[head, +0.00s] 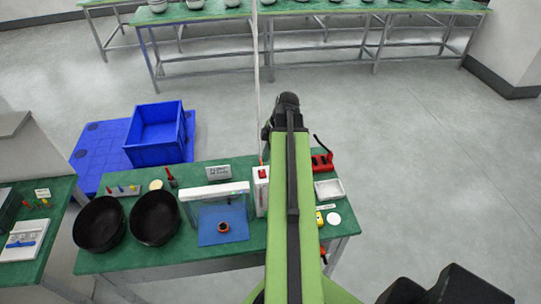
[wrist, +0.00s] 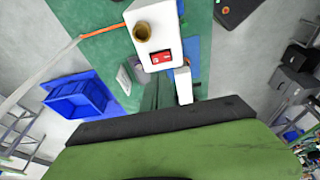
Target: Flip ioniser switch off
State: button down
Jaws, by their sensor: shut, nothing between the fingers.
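The ioniser appears to be the white upright box (head: 262,190) on the green bench, just left of my arm in the head view. Its red rocker switch (head: 262,174) is on the upper part. In the wrist view the white box (wrist: 172,22) fills the upper middle, with the red switch (wrist: 160,57) facing me and a brown round opening above it. I cannot tell which way the rocker is tipped. My gripper (head: 287,101), dark at the end of the green arm, is shut and empty. It looks apart from the switch; its fingertips are not clear.
Left of the box stand a white-topped clear frame over a blue mat (head: 232,236), a small sign (head: 218,173) and two black bowls (head: 155,218). A red holder (head: 322,162) and a white tray (head: 329,189) lie right of my arm. A blue crate (head: 155,133) sits behind.

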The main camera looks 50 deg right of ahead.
aim_at(263, 172)
jog(key=b+x, duration=0.1)
jog(key=x, duration=0.1)
jog(key=b+x, duration=0.2)
jog(key=d+b+x, duration=0.1)
jog(key=x, duration=0.1)
jog(key=shift+s+f, duration=0.2)
jog(key=shift+f, duration=0.05)
jog(key=shift+f+b, duration=0.2)
jog(key=shift+b, duration=0.25)
jog(key=shift+w+d+f+b, duration=0.1)
jog(key=shift+w+f+b, duration=0.05)
jog(key=shift+f+b, duration=0.55)
jog(key=shift+r, duration=0.35)
jog(key=shift+f, duration=0.1)
jog(key=shift+s, duration=0.3)
